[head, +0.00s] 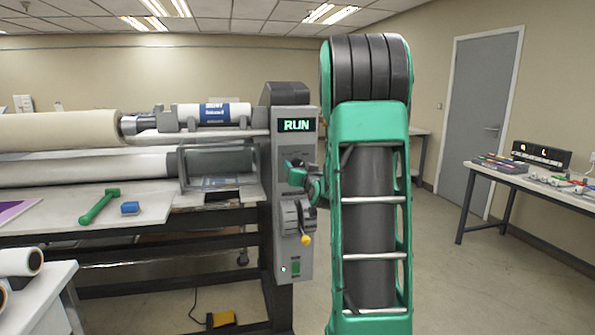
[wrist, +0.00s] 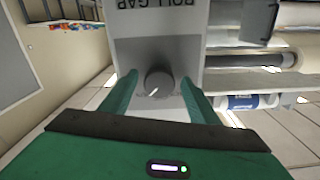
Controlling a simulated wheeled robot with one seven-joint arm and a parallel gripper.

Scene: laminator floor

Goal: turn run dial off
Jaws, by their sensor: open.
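The run dial (wrist: 158,84) is a dark round knob on the grey control panel (wrist: 185,55), with a small white mark near its lower-left edge in the wrist view. My gripper (wrist: 158,77) is open, with one green finger on each side of the dial and a gap visible on both sides. In the head view my gripper (head: 298,176) is at the panel's face, below a lit display (head: 296,125) that reads RUN. The dial cannot be made out there behind the gripper and arm.
A roll-gap lever with a yellow knob (head: 305,239) sits just below my gripper, above a green switch (head: 295,268). The laminator rollers (head: 80,168) extend left.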

